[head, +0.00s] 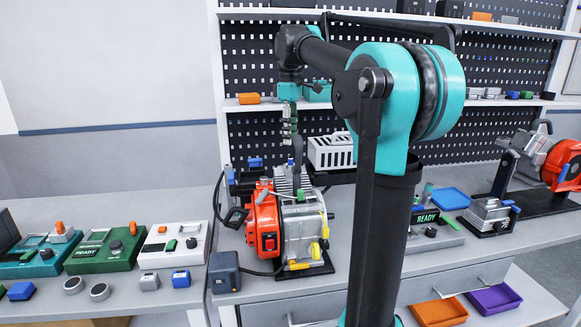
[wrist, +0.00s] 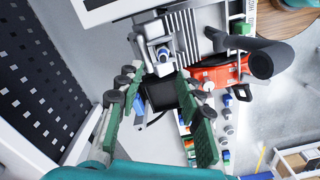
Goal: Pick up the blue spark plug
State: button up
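A blue-tipped plug (wrist: 163,53), which looks like the blue spark plug, sits upright in a pale fitting by the grey finned top of the engine (wrist: 185,30). In the head view, the small blue tip (head: 290,161) shows close beside my gripper's fingers. The orange and grey engine (head: 300,232) stands on the bench. My gripper (head: 293,135) points down above the engine. In the wrist view, my gripper (wrist: 165,84) has its green-padded fingers wide apart with nothing held between them. The plug appears just beyond the fingertips, roughly between their lines.
A white slotted basket (head: 331,150) stands behind the engine. A black box with blue parts (head: 255,163) is at its back left. Several control boxes (head: 105,247) lie left. A second orange machine (head: 565,165) and a blue tray (head: 450,198) are right. A perforated panel (head: 265,60) rises behind.

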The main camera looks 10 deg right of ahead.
aim_at(291, 165)
jog(key=shift+s+f, duration=0.15)
jog(key=shift+f, duration=1.65)
jog(key=shift+s+f, duration=0.1)
jog(key=shift+f, duration=1.7)
grip_shut()
